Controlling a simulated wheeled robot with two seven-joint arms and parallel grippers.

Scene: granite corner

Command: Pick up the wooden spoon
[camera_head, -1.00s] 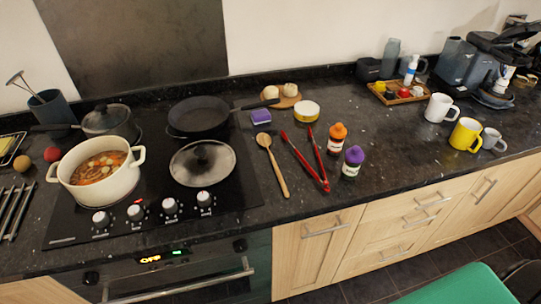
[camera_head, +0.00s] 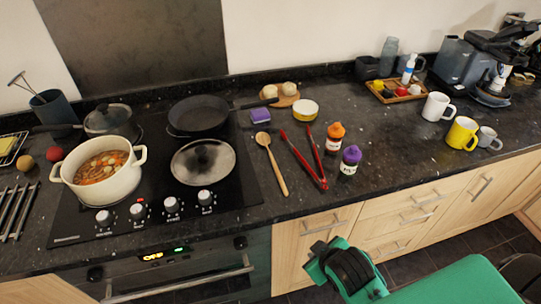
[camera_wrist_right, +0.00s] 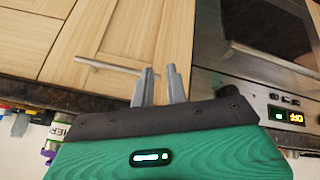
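The wooden spoon (camera_head: 272,166) lies on the dark granite counter, just right of the hob, with its bowl toward the wall and its handle toward the front edge. Nothing covers it in the head view. My right gripper is low in front of the cabinet drawers, below the counter edge and apart from the spoon. The right wrist view shows its two grey fingers (camera_wrist_right: 160,86) with a gap between them and nothing held. My left gripper is in neither view.
Red tongs (camera_head: 308,160) lie close right of the spoon, with an orange-capped bottle (camera_head: 335,139) and a purple-capped bottle (camera_head: 350,160) beyond.

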